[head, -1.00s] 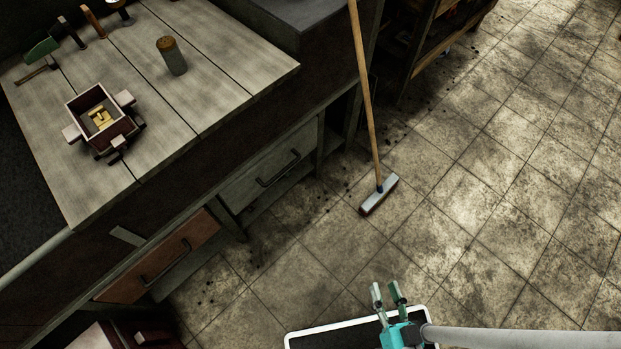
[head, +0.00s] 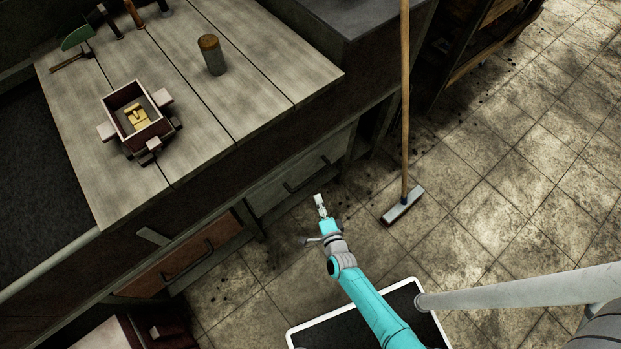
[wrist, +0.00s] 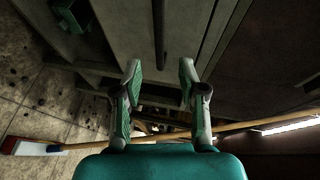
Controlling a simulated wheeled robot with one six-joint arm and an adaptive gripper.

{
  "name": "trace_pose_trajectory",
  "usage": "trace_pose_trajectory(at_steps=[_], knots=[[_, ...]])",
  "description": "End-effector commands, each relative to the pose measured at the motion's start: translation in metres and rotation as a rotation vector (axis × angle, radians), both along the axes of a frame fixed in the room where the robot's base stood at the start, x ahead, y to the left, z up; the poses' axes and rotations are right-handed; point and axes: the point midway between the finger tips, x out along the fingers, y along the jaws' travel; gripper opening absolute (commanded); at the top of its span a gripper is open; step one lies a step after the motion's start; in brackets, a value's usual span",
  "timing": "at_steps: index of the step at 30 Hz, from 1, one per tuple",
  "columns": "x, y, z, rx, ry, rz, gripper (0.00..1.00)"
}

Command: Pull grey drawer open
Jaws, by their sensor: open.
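The grey drawer (head: 272,193) is in the front of the workbench, right of the red-brown drawer, in the head view. It looks shut. Its dark bar handle (head: 308,175) is on the front. My gripper (head: 320,203) is just in front of this handle, on its floor side. In the wrist view my gripper (wrist: 160,76) is open with nothing between its fingers. The handle (wrist: 159,36) runs up the picture ahead, lined up with the gap between the fingertips. The fingers do not appear to touch it.
A red-brown drawer (head: 180,263) is to the left. A broom (head: 404,205) stands on the floor to the right, close to my arm. A moulding box (head: 138,118) and a cylinder (head: 211,55) are on the wooden bench top (head: 270,75). Tiled floor (head: 510,190) lies open to the right.

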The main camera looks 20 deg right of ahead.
Motion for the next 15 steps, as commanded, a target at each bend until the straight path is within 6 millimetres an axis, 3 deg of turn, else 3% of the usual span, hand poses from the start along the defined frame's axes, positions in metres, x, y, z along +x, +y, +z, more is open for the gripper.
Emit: trace_pose_trajectory(at_steps=[8,15], knots=[[0.025,-0.001,-0.005,0.023,-0.002,-0.009,0.41],[0.063,-0.004,-0.012,0.021,-0.002,-0.008,0.41]])
